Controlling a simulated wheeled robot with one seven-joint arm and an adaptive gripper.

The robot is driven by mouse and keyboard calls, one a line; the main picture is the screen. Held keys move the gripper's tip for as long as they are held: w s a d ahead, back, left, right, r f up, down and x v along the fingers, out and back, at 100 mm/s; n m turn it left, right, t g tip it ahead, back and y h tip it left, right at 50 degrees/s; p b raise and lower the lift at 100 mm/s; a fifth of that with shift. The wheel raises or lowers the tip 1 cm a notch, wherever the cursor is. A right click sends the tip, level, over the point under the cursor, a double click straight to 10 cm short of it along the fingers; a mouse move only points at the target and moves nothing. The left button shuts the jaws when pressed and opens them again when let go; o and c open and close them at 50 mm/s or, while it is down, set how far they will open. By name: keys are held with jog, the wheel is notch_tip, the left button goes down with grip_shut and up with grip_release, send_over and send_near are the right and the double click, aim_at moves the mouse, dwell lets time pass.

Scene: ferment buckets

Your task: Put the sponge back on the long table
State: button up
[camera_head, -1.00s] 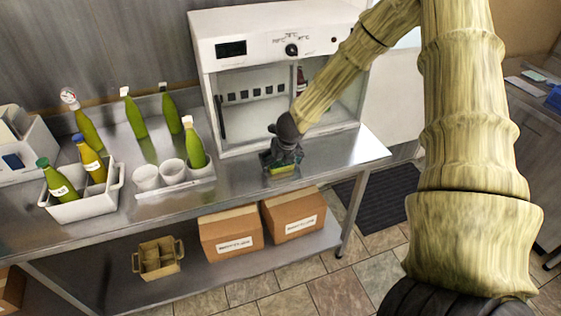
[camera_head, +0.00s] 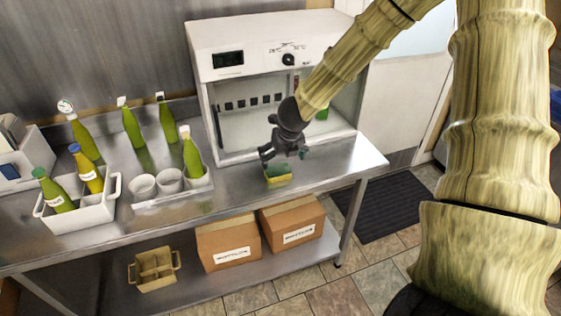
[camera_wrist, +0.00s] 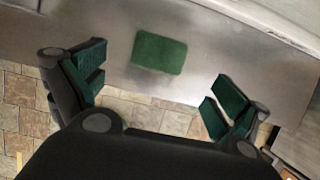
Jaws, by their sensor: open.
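The sponge (camera_head: 278,174), green on top with yellow sides, lies on the long metal table (camera_head: 235,190) near its front edge, in front of the white cabinet. In the wrist view the sponge (camera_wrist: 159,53) lies flat on the table, beyond and between my fingers. My gripper (camera_head: 284,154) is open and empty just above the sponge, apart from it. In the wrist view my gripper (camera_wrist: 160,85) has its two green-padded fingers spread wide.
The white cabinet (camera_head: 213,108) with an open front stands behind my gripper. To the left are a tray with cups (camera_head: 170,182), a white crate of bottles (camera_head: 82,211) and loose green bottles. Cardboard boxes (camera_head: 230,242) sit on the lower shelf. The tabletop beside the sponge is clear.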

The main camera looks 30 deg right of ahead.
jog(key=shift+v, duration=1.15)
jog(key=shift+f, duration=0.1)
